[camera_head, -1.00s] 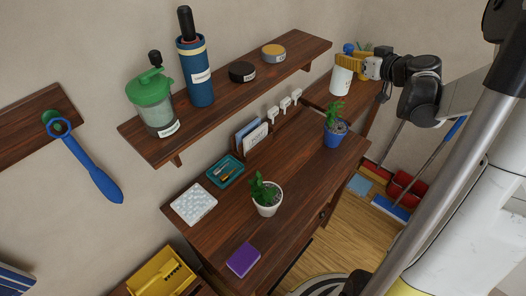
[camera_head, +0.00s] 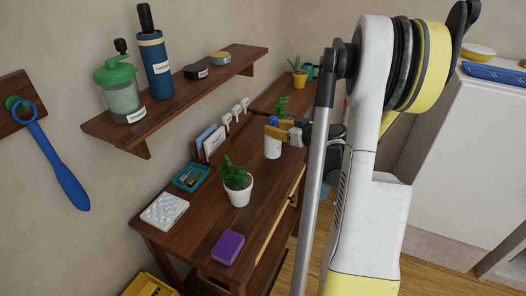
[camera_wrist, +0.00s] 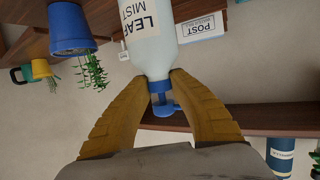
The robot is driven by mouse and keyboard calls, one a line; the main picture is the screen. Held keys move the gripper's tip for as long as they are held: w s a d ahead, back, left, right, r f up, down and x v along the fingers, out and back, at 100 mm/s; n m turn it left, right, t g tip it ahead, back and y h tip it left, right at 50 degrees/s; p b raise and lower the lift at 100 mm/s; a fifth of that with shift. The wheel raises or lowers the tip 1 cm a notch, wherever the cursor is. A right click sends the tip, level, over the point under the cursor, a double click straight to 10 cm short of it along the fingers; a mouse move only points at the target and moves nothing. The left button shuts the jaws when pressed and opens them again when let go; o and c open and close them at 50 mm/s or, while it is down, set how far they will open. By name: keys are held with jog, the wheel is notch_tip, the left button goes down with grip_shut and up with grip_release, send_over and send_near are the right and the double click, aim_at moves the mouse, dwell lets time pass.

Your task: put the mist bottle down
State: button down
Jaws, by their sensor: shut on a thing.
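The mist bottle (camera_head: 272,149) is pale, with a "LEAF MIST" label and a blue spray top. In the head view it is upright over the far part of the brown desk (camera_head: 205,232). I cannot tell whether its base touches the wood. My gripper (camera_head: 284,133) has yellow fingers and is shut on the bottle's neck. The wrist view, upside down, shows the fingers (camera_wrist: 160,82) on both sides of the neck, just below the blue top (camera_wrist: 164,104). The bottle's base (camera_wrist: 150,40) is cut off there.
A white-potted plant (camera_head: 238,190) stands nearer on the desk. A blue-potted plant (camera_wrist: 70,28) is close beside the bottle. A letter holder (camera_head: 211,141), teal tray (camera_head: 191,177) and purple block (camera_head: 228,246) are also on the desk. A wall shelf (camera_head: 190,97) hangs above.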

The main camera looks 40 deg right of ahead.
aim_at(269, 144)
jog(key=shift+w+a+f+b, duration=0.25)
jog(key=shift+a+f+b, duration=0.2)
jog(key=shift+f, duration=0.5)
jog(key=shift+w+a+f+b, duration=0.25)
jog(key=shift+a+f+b, duration=0.25)
jog(key=shift+f, duration=0.5)
jog(key=shift+w+a+f+b, duration=0.25)
jog(key=shift+a+f+b, duration=0.2)
jog(key=shift+f, duration=0.5)
jog(key=shift+f, duration=0.2)
jog(key=c, duration=1.3)
grip_release()
jog(key=shift+r, duration=0.1)
